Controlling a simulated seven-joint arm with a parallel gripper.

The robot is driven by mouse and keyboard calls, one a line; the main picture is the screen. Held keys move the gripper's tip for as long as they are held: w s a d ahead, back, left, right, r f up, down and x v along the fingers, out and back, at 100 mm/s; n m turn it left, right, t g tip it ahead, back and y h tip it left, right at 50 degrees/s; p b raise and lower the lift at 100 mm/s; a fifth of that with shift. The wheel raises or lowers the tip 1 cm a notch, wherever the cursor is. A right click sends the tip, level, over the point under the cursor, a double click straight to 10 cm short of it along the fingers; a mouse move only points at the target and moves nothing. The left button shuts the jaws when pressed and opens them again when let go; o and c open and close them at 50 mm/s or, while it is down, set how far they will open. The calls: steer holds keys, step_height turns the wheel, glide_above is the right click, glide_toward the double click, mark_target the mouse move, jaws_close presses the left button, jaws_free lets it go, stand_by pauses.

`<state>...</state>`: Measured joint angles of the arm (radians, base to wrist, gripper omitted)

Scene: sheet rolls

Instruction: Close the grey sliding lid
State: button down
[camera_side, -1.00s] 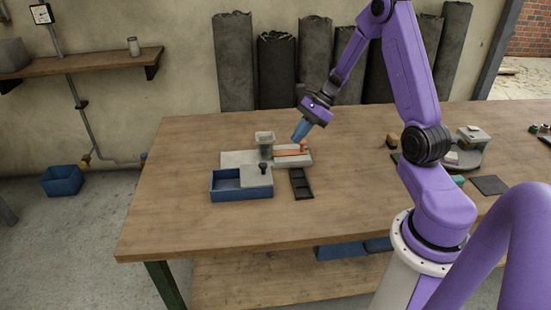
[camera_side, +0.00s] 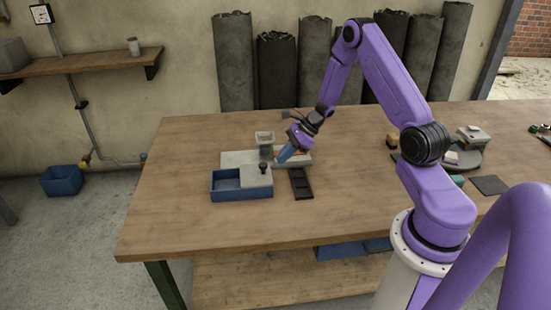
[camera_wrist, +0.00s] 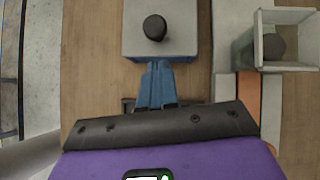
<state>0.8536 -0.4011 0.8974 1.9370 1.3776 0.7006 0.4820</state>
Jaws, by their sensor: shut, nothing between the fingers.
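The grey sliding lid (camera_side: 255,178) covers the right part of the blue box (camera_side: 229,194); the left part of the box is open. A black knob (camera_side: 263,168) stands on the lid. My gripper (camera_side: 279,160) is shut and empty, just right of and behind the knob, tilted down to the left. In the wrist view the lid (camera_wrist: 183,37) and its knob (camera_wrist: 155,27) lie straight ahead of the shut blue fingers (camera_wrist: 157,64). The fingertips show near the lid's edge, and I cannot tell whether they touch it. The wrist view hides most of the blue box.
A dark slotted tray (camera_side: 301,184) lies right of the box. An orange strip (camera_wrist: 247,100) runs beside the gripper. The table's front left is clear.

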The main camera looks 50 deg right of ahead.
steer(key=shift+w+a+f, duration=0.1)
steer(key=shift+w+a, duration=0.35)
steer(key=shift+a, duration=0.2)
steer(key=shift+w+a+f, duration=0.1)
steer(key=shift+w+a, duration=0.35)
steer(key=shift+a, duration=0.15)
glide_above(243, 174)
